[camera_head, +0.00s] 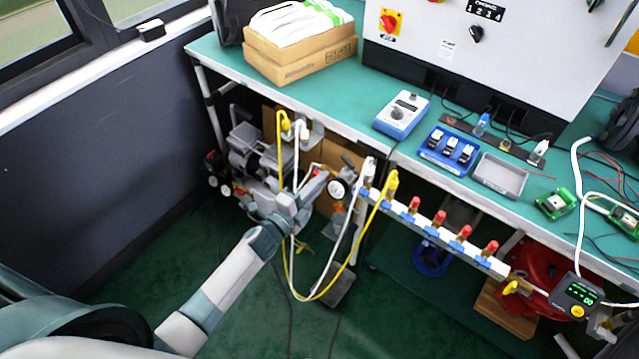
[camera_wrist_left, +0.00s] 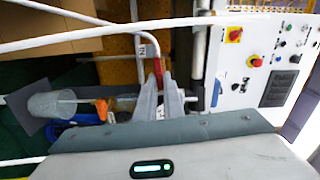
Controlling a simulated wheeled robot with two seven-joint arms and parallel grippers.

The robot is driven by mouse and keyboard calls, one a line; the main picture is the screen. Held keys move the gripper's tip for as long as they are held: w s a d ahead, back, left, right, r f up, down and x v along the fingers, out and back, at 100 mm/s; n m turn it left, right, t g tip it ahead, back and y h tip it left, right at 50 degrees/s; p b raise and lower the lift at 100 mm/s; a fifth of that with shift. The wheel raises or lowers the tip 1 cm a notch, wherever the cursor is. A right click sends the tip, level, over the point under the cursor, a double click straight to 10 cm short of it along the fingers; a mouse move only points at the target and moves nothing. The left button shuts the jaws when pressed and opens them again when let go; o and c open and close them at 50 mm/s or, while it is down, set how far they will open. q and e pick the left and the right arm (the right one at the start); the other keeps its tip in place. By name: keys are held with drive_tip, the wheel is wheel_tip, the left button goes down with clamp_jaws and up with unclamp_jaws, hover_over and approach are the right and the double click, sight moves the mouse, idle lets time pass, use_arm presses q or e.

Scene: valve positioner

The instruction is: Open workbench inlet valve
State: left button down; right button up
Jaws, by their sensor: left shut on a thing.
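My left gripper (camera_head: 303,198) reaches under the left end of the green workbench (camera_head: 225,52), among pipes and hoses. In the left wrist view its two fingers (camera_wrist_left: 166,100) are close together, shut on a slim part mostly hidden between them. A red handle-like piece (camera_wrist_left: 158,72) shows right at the fingertips, beside a white tag; I cannot tell whether it is the inlet valve's handle or how it is turned. A round gauge (camera_head: 340,188) is just right of the gripper. My right gripper is not in view.
White and yellow hoses (camera_head: 328,288) loop down close to my left arm. A manifold with several red-capped outlets (camera_head: 438,219) runs along the bench front. A pump-like machine (camera_head: 248,150) stands behind the gripper. The green floor (camera_head: 350,330) in front is mostly clear.

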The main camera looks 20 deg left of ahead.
use_arm(q)
drive_tip(key=shift+f+m, duration=0.15)
drive_tip(key=shift+m, duration=0.45)
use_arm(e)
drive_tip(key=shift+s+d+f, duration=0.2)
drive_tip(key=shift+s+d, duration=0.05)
use_arm(q)
drive_tip(key=c, duration=1.9)
unclamp_jaws()
drive_tip(key=shift+o, duration=0.2)
